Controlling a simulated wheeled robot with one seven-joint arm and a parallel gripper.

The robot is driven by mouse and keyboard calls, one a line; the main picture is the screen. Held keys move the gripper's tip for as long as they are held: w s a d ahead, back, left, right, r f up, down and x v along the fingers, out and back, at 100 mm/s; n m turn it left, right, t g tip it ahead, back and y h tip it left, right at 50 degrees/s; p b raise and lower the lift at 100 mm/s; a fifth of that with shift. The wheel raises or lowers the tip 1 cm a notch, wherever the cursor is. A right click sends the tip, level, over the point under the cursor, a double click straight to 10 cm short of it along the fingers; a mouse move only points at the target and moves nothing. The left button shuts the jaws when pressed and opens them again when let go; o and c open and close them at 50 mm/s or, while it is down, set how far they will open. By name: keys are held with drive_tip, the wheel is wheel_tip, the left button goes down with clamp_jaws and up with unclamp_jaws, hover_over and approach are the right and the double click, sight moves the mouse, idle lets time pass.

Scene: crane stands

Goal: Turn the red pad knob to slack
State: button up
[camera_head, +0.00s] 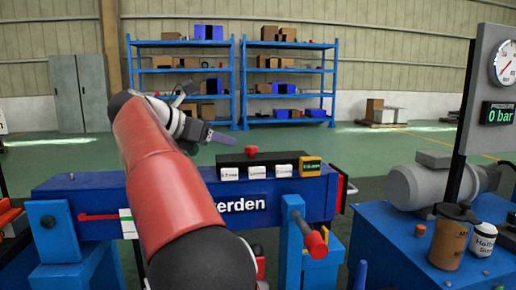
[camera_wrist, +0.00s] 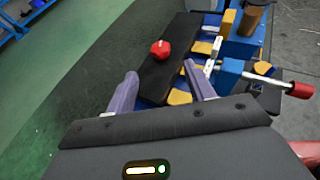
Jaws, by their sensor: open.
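A red faceted knob (camera_head: 251,150) stands on top of a black box (camera_head: 236,159) on the blue stand (camera_head: 90,184). In the wrist view the red knob (camera_wrist: 161,48) sits on the dark top face, ahead of the fingertips and roughly between their lines. My gripper (camera_wrist: 160,70) is open, with two purple-grey fingers spread apart and nothing between them. In the head view my gripper (camera_head: 230,140) is to the left of the knob, pointing right toward it. The fingers do not appear to touch the knob.
A red-handled screw (camera_head: 316,243) sticks out at the front right of the stand. White labelled blocks and a yellow-framed display (camera_head: 311,167) line the box front. At right are a blue table (camera_head: 385,250), cups and a pressure gauge panel (camera_head: 480,85) reading 0 bar.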

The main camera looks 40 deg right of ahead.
sight(251, 147)
drive_tip(key=x, duration=1.1)
drive_tip(key=shift+d+f, duration=0.1)
drive_tip(key=shift+d, duration=0.05)
drive_tip(key=c, duration=1)
drive_tip(key=shift+o, duration=0.2)
drive_tip(key=shift+n, duration=0.3)
drive_tip(key=shift+s+n+t+b, duration=0.1)
drive_tip(key=shift+n+t+b, duration=0.3)
drive_tip(key=shift+n+t, duration=0.6)
drive_tip(key=n+t+y, duration=0.1)
drive_tip(key=n+t, duration=0.1)
drive_tip(key=t, duration=0.1)
drive_tip(key=shift+d+y, duration=0.1)
drive_tip(key=shift+y, duration=0.2)
drive_tip(key=n+t+y+p, duration=0.1)
drive_tip(key=n+t+y, duration=0.2)
drive_tip(key=n, duration=0.1)
drive_tip(key=shift+t, duration=0.4)
drive_tip(key=shift+n+y, duration=0.3)
drive_tip(key=shift+n, duration=0.1)
